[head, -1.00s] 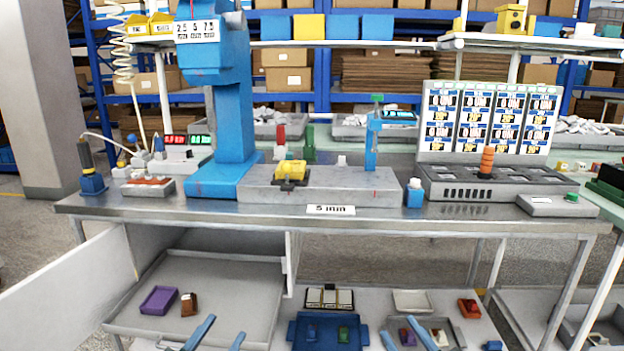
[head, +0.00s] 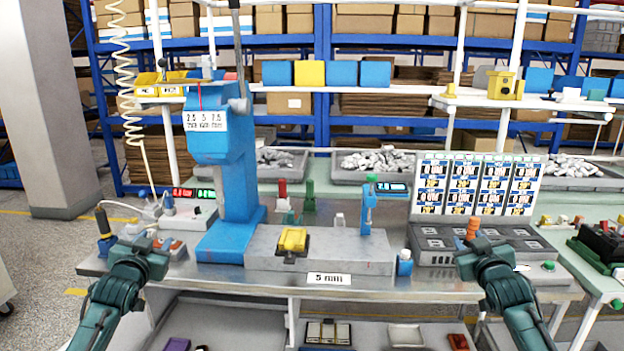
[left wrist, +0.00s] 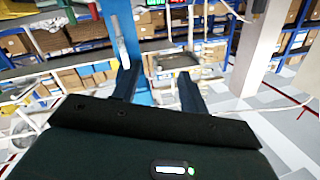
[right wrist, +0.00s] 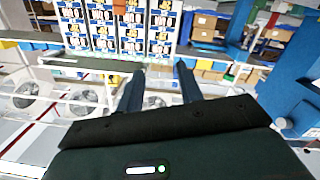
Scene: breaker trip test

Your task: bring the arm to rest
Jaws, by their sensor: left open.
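My left gripper (head: 143,250) is above the left front of the metal bench (head: 340,282), pointing away from me. In the left wrist view its two dark fingers (left wrist: 157,80) are apart with nothing between them. My right gripper (head: 488,250) is above the right front of the bench, in front of the grey socket tray. In the right wrist view its fingers (right wrist: 160,75) are also apart and empty. Both forearms rise from the lower corners of the head view.
A blue press (head: 232,170) stands left of centre. A yellow-topped part (head: 292,240) sits on the grey block (head: 345,254). A label board (head: 476,187) stands behind the grey socket tray (head: 430,244). Below are shelf trays.

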